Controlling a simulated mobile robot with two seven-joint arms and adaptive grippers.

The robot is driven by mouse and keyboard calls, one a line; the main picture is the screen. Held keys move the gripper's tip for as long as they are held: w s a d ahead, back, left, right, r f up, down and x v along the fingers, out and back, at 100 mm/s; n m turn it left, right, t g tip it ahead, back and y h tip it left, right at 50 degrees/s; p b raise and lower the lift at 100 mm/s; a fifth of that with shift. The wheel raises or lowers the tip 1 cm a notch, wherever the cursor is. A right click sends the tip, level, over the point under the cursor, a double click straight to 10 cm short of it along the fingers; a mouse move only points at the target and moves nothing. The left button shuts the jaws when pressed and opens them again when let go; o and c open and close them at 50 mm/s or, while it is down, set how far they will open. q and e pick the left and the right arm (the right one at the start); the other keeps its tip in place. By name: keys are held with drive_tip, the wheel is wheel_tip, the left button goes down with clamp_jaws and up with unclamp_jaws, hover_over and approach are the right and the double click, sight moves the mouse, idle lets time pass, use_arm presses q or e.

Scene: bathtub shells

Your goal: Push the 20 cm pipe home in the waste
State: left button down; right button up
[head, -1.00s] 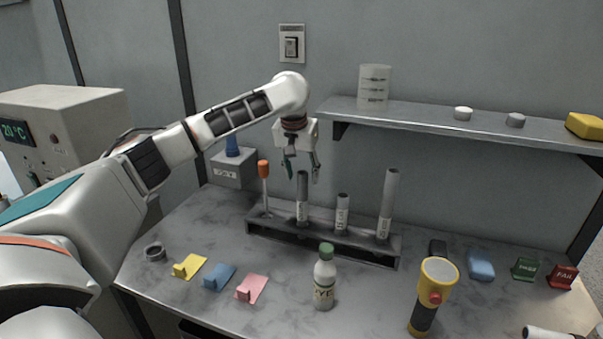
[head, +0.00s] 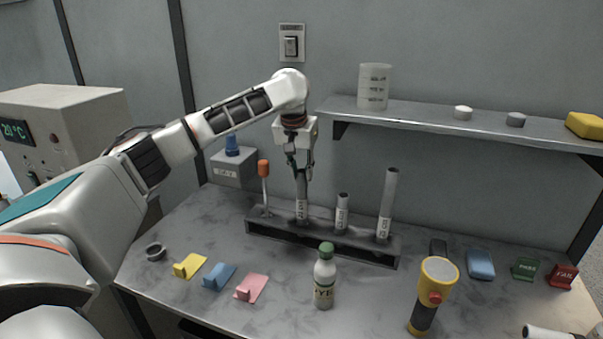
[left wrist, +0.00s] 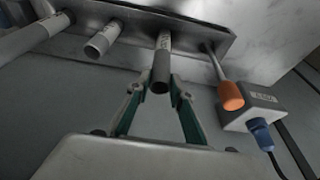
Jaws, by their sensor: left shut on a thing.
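My left gripper (head: 302,170) is shut on the upper part of a grey pipe (head: 302,208) with a white label, which stands upright in the rack's left part. In the left wrist view my gripper's green fingers (left wrist: 158,84) lie on either side of this pipe's open dark end (left wrist: 161,87). A short pipe (head: 342,214) stands in the rack's middle and a taller, slightly tilted pipe (head: 387,205) at its right. The labels are too small to read surely, so I cannot tell which is the 20 cm one. I cannot identify the waste. My right gripper is out of view.
The dark rack (head: 325,241) also holds an orange-handled tool (head: 264,177) close left of the gripped pipe. A bottle (head: 324,277) and a flashlight (head: 431,296) stand in front. A dark ring (head: 155,252) lies at left.

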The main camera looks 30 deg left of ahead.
use_arm(q)
drive_tip(key=shift+r, duration=4.3)
